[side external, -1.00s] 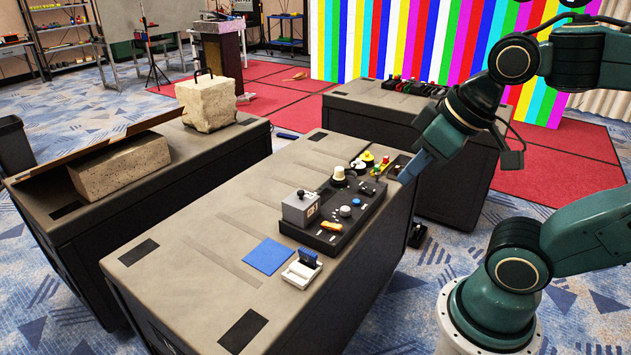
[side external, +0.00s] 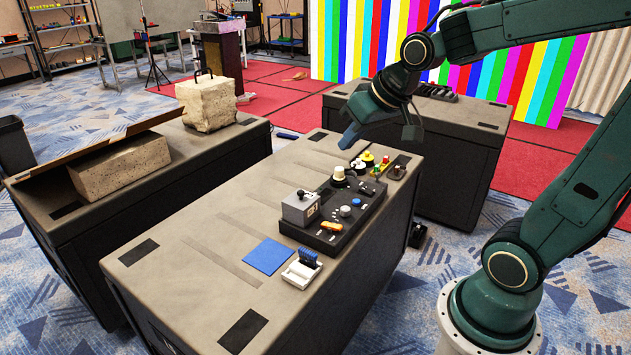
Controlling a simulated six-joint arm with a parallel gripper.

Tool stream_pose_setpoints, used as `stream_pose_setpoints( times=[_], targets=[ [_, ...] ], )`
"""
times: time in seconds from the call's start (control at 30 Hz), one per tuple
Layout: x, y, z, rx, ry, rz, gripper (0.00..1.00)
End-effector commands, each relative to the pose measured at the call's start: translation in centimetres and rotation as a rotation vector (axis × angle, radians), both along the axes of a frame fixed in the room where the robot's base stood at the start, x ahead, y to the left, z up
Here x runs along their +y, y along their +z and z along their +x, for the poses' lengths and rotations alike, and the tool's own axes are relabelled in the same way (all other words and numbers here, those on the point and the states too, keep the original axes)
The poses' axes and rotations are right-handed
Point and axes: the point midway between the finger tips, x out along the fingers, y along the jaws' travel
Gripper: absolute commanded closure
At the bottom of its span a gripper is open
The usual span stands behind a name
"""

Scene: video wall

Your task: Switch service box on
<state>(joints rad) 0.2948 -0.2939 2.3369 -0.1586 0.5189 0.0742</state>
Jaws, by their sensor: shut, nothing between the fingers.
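A small grey box (side external: 299,210), which looks like the service box, stands at the left end of a black control panel (side external: 337,238) on the long bench. A dark switch lever (side external: 302,194) sticks up from its top; its on or off position is too small to tell. My gripper (side external: 347,144) is shut and empty, with its blue fingers pointing down-left. It hangs in the air around the bench's far end, behind and to the right of the grey box and well apart from it.
Beyond are yellow and red controls (side external: 376,169). A blue mat (side external: 268,255) and a white tray (side external: 301,272) lie in front. The bench's left side is mostly clear.

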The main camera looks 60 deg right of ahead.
Motion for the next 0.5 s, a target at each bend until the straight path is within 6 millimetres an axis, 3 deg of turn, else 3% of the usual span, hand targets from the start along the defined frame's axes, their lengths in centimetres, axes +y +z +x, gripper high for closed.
stream_pose_setpoints(
  times=[0.5],
  targets=[
    [-8.0,-3.9,7.5,-0.086,-0.182,0.104,1.0]
  ],
)
